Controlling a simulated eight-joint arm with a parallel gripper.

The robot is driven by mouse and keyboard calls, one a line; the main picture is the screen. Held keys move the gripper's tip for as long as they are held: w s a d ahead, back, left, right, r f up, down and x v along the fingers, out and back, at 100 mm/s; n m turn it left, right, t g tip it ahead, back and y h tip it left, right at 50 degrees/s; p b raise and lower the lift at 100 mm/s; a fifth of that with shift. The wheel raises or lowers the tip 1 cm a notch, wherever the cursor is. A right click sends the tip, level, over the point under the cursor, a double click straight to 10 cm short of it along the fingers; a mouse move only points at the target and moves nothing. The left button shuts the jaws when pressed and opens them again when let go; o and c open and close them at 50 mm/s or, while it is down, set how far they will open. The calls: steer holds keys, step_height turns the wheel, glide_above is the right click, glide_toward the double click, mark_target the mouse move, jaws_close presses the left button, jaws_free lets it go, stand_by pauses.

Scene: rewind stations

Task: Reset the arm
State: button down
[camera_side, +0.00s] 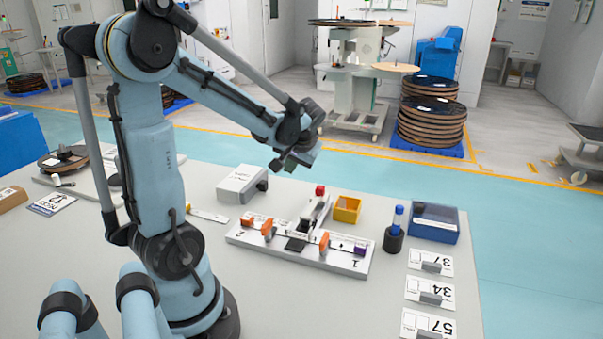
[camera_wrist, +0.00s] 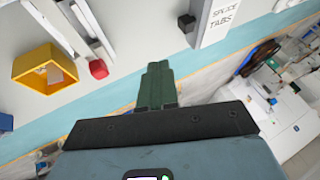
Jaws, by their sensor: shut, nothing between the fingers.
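My gripper (camera_side: 284,164) is raised well above the table in the side view, clear of everything on it. Its two fingers are together in the wrist view (camera_wrist: 157,84), with nothing between them. Below it in the side view is a white splice fixture (camera_side: 340,258) with orange knobs, a red-topped lever and a purple block. A grey-white box (camera_side: 240,184) lies left of the fixture; it shows in the wrist view (camera_wrist: 213,22) with the label "SPLICE TABS".
A yellow bin (camera_side: 347,210) stands behind the fixture. A dark cup with a blue-capped bottle (camera_side: 397,222), a blue tray (camera_side: 434,224) and cards numbered 37, 34 and 57 (camera_side: 432,291) are on the right. The table front (camera_side: 330,312) is clear.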

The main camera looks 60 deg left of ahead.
steer(key=d+r+m+t+h, duration=0.1)
steer(key=d+m+t+h, duration=0.2)
steer(key=d, duration=0.9)
steer(key=d+r+m+t+h, duration=0.1)
steer(key=d+m+t+h, duration=0.2)
steer(key=d, duration=1)
steer(key=m, duration=0.3)
steer(key=shift+s+d+r+t+h, duration=0.15)
steer(key=shift+d+r+t+h, duration=0.15)
steer(key=shift+t+h, duration=0.1)
